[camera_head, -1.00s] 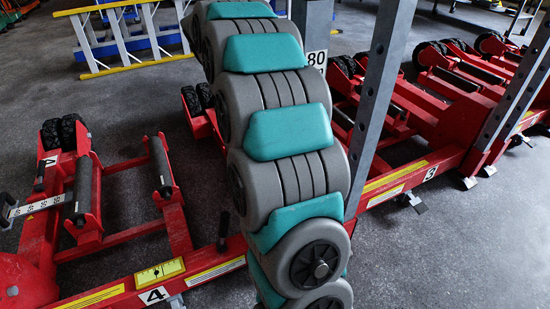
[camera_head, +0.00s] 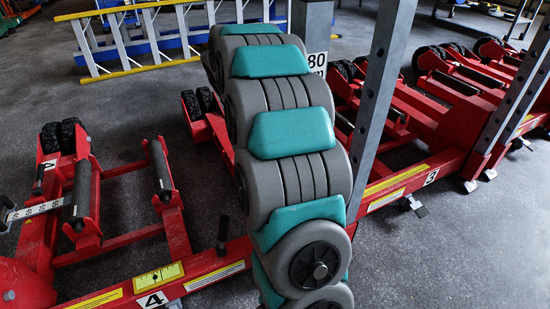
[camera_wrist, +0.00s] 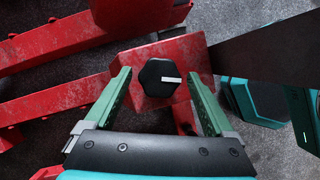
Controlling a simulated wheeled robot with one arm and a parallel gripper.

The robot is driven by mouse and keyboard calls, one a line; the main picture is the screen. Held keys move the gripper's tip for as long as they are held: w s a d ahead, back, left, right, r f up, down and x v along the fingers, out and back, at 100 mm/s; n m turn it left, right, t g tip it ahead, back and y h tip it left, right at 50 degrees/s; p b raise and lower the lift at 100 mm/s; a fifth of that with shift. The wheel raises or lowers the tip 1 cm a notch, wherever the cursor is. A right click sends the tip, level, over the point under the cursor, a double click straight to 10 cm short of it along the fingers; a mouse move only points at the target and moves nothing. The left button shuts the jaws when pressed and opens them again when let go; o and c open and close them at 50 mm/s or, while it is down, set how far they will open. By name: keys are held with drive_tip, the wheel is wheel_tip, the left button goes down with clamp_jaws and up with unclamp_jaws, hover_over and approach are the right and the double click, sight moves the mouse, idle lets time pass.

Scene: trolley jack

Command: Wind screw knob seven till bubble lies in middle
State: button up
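A black hexagonal knob (camera_wrist: 155,79) with a white pointer line sits on a red metal plate (camera_wrist: 190,52) in the wrist view. The line points right. My gripper (camera_wrist: 160,76) is open, with one green finger on each side of the knob and visible gaps between. I cannot read a number seven by this knob, and no bubble can be made out in either view. In the head view my grey and teal arm fills the middle, and my gripper does not show there.
Red trolley jack frames stand left (camera_head: 100,200) and right (camera_head: 440,120), with labels 4 (camera_head: 152,299) and 3 (camera_head: 431,177). A yellow scale plate (camera_head: 158,279) is on the left frame. A grey upright post (camera_head: 380,85) stands close right of my arm. Floor is clear at lower right.

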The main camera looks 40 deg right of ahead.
drive_tip(key=c, duration=1.2)
drive_tip(key=shift+w+r+m+p, duration=0.1)
drive_tip(key=shift+m+p, duration=0.5)
drive_tip(key=shift+d+m+g+y+p, duration=0.1)
drive_tip(key=shift+m+g+y+p, duration=0.45)
drive_tip(key=shift+m, duration=0.95)
drive_tip(key=o, duration=1.4)
drive_tip(key=shift+c, duration=0.2)
drive_tip(key=v, duration=0.7)
drive_tip(key=shift+r, duration=0.3)
